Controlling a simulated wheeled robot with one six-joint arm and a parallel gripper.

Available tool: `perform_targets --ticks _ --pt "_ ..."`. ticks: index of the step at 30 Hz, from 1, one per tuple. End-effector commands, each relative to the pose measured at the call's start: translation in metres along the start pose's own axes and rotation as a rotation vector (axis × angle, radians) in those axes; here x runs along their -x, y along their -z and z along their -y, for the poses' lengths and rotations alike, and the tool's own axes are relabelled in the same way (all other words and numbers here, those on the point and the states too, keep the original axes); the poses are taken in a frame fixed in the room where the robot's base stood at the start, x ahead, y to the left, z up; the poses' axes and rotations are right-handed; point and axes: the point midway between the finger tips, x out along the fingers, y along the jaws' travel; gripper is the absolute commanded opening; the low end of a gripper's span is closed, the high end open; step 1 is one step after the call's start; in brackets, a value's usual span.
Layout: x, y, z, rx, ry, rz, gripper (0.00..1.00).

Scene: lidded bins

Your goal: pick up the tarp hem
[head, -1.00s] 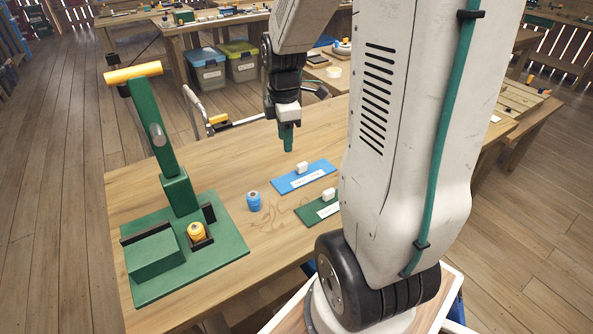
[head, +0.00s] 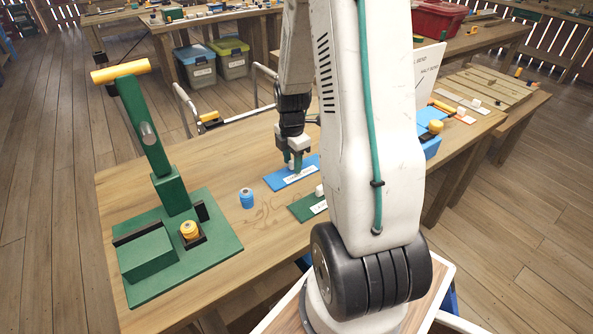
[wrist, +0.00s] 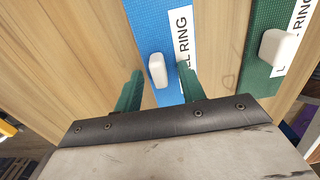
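A blue, woven-looking strip (head: 306,172) that looks like a tarp hem lies flat on the wooden table. It carries a white label ending in "LL RING" and a raised white block (wrist: 157,70). A similar green strip (head: 302,208) lies nearer, with its own label and white block (wrist: 279,47). My gripper (head: 294,163) is over the blue strip. In the wrist view its green fingers are apart, one on each side of the blue strip's white block, with no contact visible. I cannot tell the fingertips' exact height above the strip.
A green press (head: 165,170) with a yellow handle stands at the left, with a yellow spool-like piece (head: 189,230) on its base. A small blue cylinder (head: 247,198) stands between the press and strips. A blue bin (head: 431,140) is right of my arm.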

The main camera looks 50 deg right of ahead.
Motion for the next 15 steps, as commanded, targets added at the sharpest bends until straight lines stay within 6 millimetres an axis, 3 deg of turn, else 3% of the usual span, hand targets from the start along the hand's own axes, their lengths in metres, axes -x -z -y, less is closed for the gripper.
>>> perform_targets --ticks 8,12,15 --pt "-0.0039 0.0001 0.0001 0.0 0.0 0.0 0.4" --pt "-0.0038 0.0001 0.0001 0.0 0.0 0.0 0.01" --pt "-0.0037 0.0001 0.0001 -0.001 0.0 0.0 0.0"
